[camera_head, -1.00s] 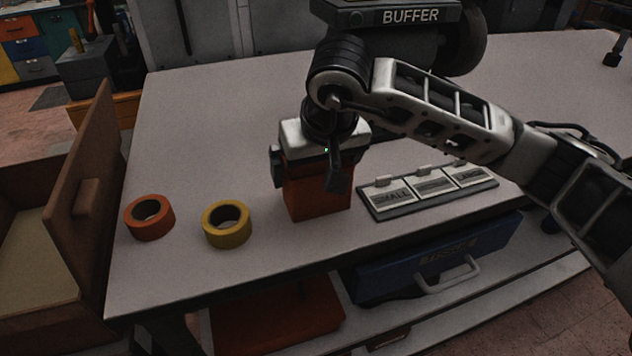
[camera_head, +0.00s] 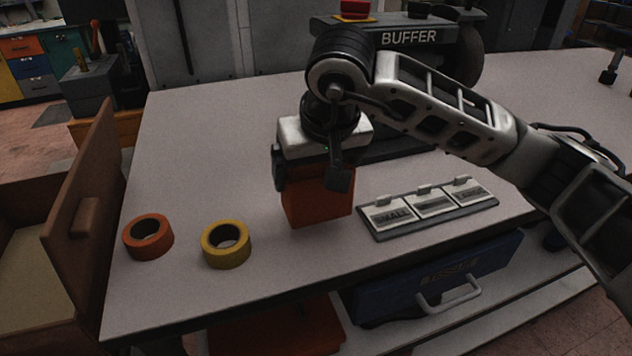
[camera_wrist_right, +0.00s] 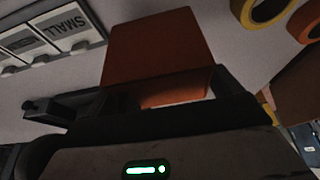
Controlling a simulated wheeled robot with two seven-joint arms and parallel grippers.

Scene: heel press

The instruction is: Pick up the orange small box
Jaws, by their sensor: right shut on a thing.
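The orange small box (camera_head: 318,202) is at the middle of the workbench in the head view, under my right gripper (camera_head: 312,178). My right gripper is shut on the box, with one finger on each side of its upper part. The box's top is hidden by the gripper. In the right wrist view the orange box (camera_wrist_right: 157,50) stands out between the fingers, with the bench top beyond it. I cannot tell clearly whether its bottom touches the bench. My left gripper is not in view.
An orange tape roll (camera_head: 148,238) and a yellow tape roll (camera_head: 226,245) lie left of the box. A label holder (camera_head: 428,208) with a SMALL card lies right of it. A buffer machine (camera_head: 412,38) stands behind. The bench top (camera_head: 205,150) is clear at back left.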

